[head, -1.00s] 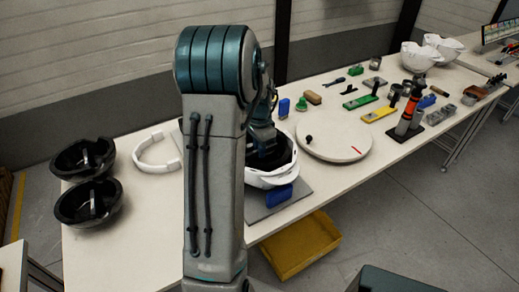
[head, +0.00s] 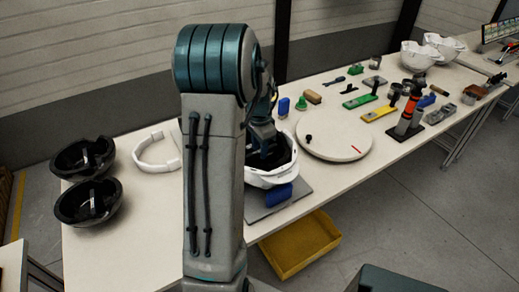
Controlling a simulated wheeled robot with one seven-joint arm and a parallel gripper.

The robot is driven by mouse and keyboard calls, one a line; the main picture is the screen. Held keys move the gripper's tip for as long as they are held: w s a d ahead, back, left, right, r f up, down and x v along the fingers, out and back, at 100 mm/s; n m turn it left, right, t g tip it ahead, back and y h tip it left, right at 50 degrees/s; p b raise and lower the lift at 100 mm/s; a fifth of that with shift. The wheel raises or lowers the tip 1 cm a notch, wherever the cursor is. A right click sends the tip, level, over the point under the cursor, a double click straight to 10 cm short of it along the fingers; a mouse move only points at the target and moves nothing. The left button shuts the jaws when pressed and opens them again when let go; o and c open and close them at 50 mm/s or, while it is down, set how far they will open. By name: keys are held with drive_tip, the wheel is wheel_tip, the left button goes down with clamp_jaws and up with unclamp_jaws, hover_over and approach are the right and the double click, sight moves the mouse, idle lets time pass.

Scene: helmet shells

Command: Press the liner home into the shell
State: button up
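The white shell (head: 268,179) sits open side up on a grey plate on the table, just right of my arm. A dark liner (head: 285,155) shows inside the shell; I cannot tell how deep it sits. My gripper (head: 264,153) reaches down into the shell at the liner. Its fingertips are hidden by the shell, the liner and my arm, so whether it is open or shut does not show. A blue block (head: 278,195) sits against the front of the shell. My arm covers the shell's left side.
Two black liners (head: 88,202) lie on the left of the table beside a white band (head: 157,150). A round white turntable (head: 334,137) stands close on the right. Tools and two white shells (head: 419,56) lie farther right. A yellow bin (head: 299,245) is below the table edge.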

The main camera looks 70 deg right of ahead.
sight(259, 151)
wheel_tip(259, 151, up, 11)
idle(0.3)
drive_tip(key=shift+a, duration=0.1)
drive_tip(key=w+a+r+n+t, duration=0.1)
drive_tip(key=w+a+r+n, duration=0.1)
drive_tip(key=w+a+n, duration=0.65)
drive_tip(key=w+a+r+n, duration=0.15)
drive_tip(key=w+a, duration=0.45)
drive_tip(key=a, duration=0.7)
drive_tip(key=s+a+f+n+t, duration=0.1)
drive_tip(key=s+a+n, duration=0.1)
drive_tip(key=a+n, duration=0.5)
drive_tip(key=s+a+f+n+t, duration=0.1)
drive_tip(key=a+n, duration=0.7)
drive_tip(key=a, duration=1)
drive_tip(key=shift+s+a+f, duration=0.15)
drive_tip(key=shift+s+f, duration=0.55)
drive_tip(key=shift+f, duration=0.05)
